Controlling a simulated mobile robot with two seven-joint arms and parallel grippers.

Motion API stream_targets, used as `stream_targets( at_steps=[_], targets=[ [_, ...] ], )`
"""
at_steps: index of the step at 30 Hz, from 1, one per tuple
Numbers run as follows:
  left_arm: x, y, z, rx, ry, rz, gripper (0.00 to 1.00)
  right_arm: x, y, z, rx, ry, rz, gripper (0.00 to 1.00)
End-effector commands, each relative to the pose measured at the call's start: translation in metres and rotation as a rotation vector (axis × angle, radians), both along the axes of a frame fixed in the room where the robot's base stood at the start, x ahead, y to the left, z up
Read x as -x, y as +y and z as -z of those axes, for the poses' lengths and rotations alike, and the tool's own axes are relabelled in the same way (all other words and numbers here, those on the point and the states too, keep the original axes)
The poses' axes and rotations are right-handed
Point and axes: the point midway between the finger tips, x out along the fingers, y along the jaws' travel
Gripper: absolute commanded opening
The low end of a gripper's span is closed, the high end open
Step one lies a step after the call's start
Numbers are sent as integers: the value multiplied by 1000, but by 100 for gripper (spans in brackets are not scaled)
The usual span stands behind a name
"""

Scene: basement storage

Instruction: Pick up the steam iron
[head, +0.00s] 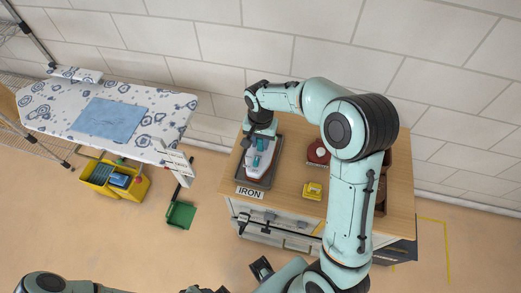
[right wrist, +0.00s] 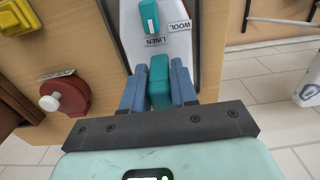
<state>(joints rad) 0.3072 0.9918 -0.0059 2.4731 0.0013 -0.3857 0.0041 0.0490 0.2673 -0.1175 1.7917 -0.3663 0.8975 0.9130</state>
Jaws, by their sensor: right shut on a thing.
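The steam iron (head: 257,162) has a pale body with a red edge and teal parts. It is on a grey tray (head: 263,182) behind an "IRON" label on the wooden cabinet top. My right gripper (head: 262,134) reaches down over its far end. In the right wrist view, the blue fingers of my right gripper (right wrist: 158,92) are shut on the iron's teal handle (right wrist: 159,72). The pale plate beyond shows "LINEN" and "WOOL" tags. I cannot tell whether the iron is clear of the tray. My left gripper is not identifiable in view.
The cabinet top (head: 292,195) also holds a yellow item (head: 312,191) and a red round item (head: 317,153). An ironing board (head: 150,125) with a blue cloth (head: 109,121) stands left. A yellow crate (head: 100,174) and a green dustpan (head: 181,214) are on the floor.

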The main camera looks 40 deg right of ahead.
Motion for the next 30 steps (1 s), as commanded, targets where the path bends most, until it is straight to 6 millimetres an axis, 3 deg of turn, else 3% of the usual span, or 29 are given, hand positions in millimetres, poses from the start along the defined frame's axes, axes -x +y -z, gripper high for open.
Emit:
stream_targets(
  at_steps=[8,14,30],
  targets=[
    [0,0,-1,0,0,0,43,-2,0,-8,0,-6,0,0],
    [-2,0,-3,0,-2,0,43,-2,0,-29,0,-8,0,0],
    [-11,0,-20,0,-12,0,43,-2,0,-141,0,-9,-1,0]
  ],
)
